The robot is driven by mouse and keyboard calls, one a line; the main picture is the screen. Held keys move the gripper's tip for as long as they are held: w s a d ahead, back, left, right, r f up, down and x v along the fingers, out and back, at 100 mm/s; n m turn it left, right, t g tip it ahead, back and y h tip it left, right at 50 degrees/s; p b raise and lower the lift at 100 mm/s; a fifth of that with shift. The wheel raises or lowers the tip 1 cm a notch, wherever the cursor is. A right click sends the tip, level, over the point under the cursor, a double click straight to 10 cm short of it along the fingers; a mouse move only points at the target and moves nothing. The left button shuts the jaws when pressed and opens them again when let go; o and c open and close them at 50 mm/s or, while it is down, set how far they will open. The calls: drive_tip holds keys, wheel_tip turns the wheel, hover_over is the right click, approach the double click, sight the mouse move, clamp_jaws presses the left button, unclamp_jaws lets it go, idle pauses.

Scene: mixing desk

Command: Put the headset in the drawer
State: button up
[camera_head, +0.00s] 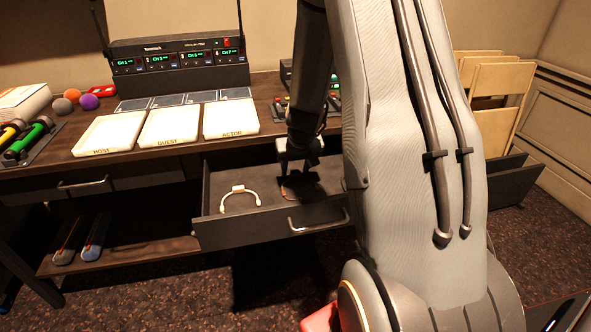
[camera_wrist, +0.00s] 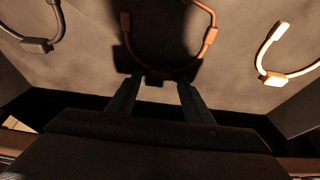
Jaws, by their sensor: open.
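The drawer (camera_head: 250,230) is pulled open below the desk. A pale headset (camera_head: 238,197) lies on its floor at the left, and a pale headset (camera_wrist: 268,58) shows at the right of the wrist view. An orange-brown headset (camera_wrist: 210,38) lies on the floor just beyond my fingertips in the wrist view. A third, greyish headset (camera_wrist: 38,45) is at the wrist view's upper left. My gripper (camera_wrist: 158,82) is open and empty, pointing down over the drawer (camera_head: 297,168).
The desk holds three white labelled pads (camera_head: 170,127), a radio receiver unit (camera_head: 180,65), coloured balls (camera_head: 88,101) and handheld microphones (camera_head: 30,138). My arm hides the drawer's right end.

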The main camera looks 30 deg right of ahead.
sight(299, 187)
drive_tip(key=p+v, duration=0.7)
drive_tip(key=v, duration=0.4)
drive_tip(key=s+a+r+n+g, duration=0.1)
drive_tip(key=s+a+r, duration=0.3)
drive_tip(key=s+a, duration=0.4)
drive_tip(key=s+a+r+n+g+y, duration=0.1)
drive_tip(key=s+a+r+n+g, duration=0.1)
drive_tip(key=s+a, duration=0.7)
drive_tip(key=s+r+g, duration=0.1)
drive_tip(key=s+r, duration=0.1)
drive_tip(key=s, duration=0.3)
drive_tip(key=shift+a+r, duration=0.1)
drive_tip(key=shift+r, duration=0.05)
drive_tip(key=shift+c, duration=0.4)
